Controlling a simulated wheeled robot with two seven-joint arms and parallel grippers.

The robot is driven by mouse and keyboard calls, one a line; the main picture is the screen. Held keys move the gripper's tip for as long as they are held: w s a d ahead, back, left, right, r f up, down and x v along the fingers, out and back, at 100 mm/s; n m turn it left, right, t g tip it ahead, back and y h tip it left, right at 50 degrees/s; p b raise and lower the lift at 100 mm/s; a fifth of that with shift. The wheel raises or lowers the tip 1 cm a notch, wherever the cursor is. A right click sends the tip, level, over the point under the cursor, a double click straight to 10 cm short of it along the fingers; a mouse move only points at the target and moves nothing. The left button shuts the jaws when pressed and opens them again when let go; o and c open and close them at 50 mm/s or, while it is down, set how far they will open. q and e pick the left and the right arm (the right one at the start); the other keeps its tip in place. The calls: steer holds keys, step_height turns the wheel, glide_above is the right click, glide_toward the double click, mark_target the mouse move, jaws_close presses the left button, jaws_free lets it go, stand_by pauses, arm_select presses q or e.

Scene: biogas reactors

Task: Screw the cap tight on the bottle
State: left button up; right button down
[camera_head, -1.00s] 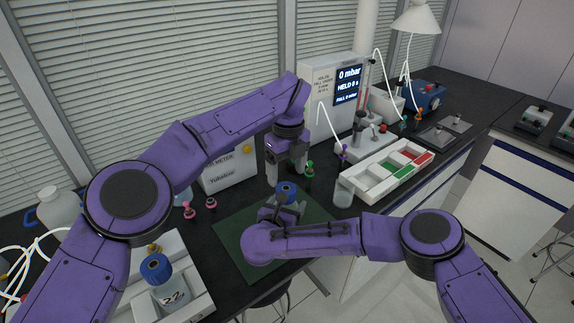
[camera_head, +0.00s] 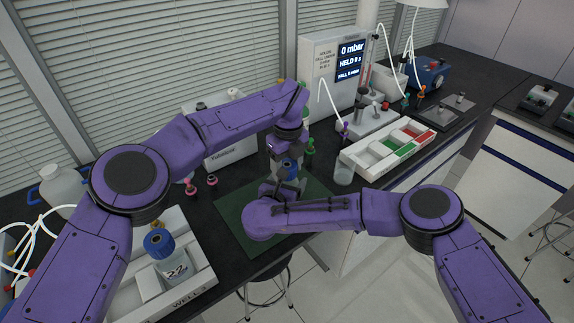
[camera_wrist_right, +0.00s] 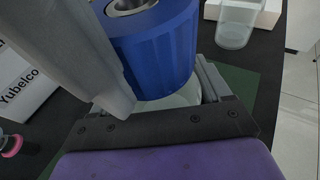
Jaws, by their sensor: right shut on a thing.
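A blue ribbed cap (camera_wrist_right: 155,50) sits on a clear bottle (camera_wrist_right: 178,99) in the right wrist view. In the head view the cap (camera_head: 289,168) is partly covered by my left gripper (camera_head: 286,160), which points straight down over it. A grey finger stands close along the cap's left side in the wrist view; whether the left jaws press on the cap is hidden. My right gripper (camera_wrist_right: 165,104) is shut around the bottle below the cap. The bottle is upright over the green mat (camera_head: 232,222), its base hidden by my right arm.
Another blue-capped bottle marked 22 (camera_head: 172,262) stands in the white tray (camera_head: 190,300) at lower left. A clear beaker (camera_head: 344,174) and a white sorting tray (camera_head: 372,164) are to the right. Several small coloured fittings and the Yubelco box (camera_head: 215,150) stand behind.

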arm_select(q)
steer(key=m, duration=0.4)
steer(key=shift+m, duration=0.3)
steer(key=m, duration=0.3)
steer(key=shift+m, duration=0.4)
steer(key=o, duration=1.2)
steer(key=shift+c, duration=0.2)
steer(key=shift+r, duration=2.25)
steer(key=shift+c, duration=0.6)
step_height(320, 180, up, 4)
steer(key=n, duration=0.4)
steer(key=shift+d+f, duration=0.1)
steer(key=shift+f, duration=0.15)
